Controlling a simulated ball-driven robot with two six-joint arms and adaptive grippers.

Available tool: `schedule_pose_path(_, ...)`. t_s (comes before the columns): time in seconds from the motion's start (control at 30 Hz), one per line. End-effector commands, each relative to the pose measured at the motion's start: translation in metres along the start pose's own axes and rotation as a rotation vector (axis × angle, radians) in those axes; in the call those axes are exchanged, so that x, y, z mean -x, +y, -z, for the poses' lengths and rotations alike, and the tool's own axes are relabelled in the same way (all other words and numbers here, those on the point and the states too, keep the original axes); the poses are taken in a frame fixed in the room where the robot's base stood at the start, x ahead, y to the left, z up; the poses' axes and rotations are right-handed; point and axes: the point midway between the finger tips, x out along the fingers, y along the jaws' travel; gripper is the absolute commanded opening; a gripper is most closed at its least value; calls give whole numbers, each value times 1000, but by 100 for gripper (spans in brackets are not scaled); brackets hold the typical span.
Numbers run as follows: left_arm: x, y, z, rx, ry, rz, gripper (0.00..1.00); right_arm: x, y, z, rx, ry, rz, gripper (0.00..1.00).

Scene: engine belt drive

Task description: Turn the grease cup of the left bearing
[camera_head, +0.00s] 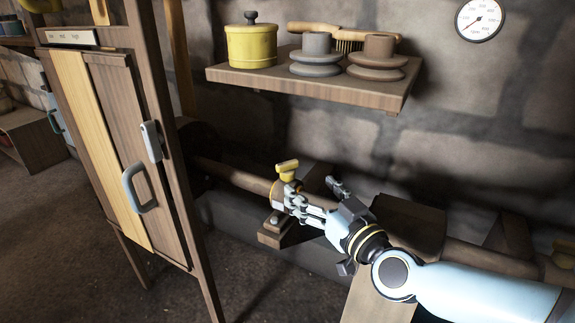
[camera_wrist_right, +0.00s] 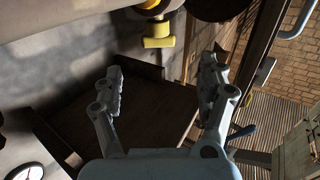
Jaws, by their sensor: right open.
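The yellow grease cup (camera_head: 287,168) stands on top of the left bearing (camera_head: 277,192), which carries the brown shaft (camera_head: 235,177). In the right wrist view the cup (camera_wrist_right: 158,42) shows beyond the fingertips, roughly centred between them. My right gripper (camera_head: 313,192) is open and empty, just right of the bearing in the head view. Its spread fingers also show in the right wrist view (camera_wrist_right: 162,72). Part of the bearing is hidden behind the fingers. No contact with the cup is visible. My left gripper is not in view.
A wall shelf (camera_head: 310,86) above holds a yellow pot (camera_head: 251,46), two pulleys (camera_head: 316,58) (camera_head: 378,62) and a brush (camera_head: 345,33). A wooden door panel (camera_head: 118,140) with a handle stands to the left. A gauge (camera_head: 480,18) hangs on the wall. Another yellow part (camera_head: 564,250) shows at the right edge.

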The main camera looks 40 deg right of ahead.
Motion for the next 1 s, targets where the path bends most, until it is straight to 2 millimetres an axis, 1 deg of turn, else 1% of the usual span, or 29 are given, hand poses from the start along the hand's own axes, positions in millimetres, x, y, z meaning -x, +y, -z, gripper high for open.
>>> schedule_pose_path(0.07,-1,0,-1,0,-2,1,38,-5,3,0,2,6,-10,75)
schedule_pose_path(0.17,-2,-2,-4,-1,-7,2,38,-19,3,0,2,7,-10,75)
schedule_pose_path(0.4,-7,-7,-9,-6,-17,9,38,-67,3,0,0,7,-9,75)
schedule_pose_path(0.5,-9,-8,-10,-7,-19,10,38,-84,3,0,1,6,-8,75)
schedule_pose_path(0.6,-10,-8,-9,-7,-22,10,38,-97,3,0,0,6,-8,75)
schedule_pose_path(0.77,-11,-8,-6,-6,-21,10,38,-107,3,0,0,4,-8,75)
schedule_pose_path(1.0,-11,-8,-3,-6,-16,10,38,-108,3,1,0,4,-7,75)
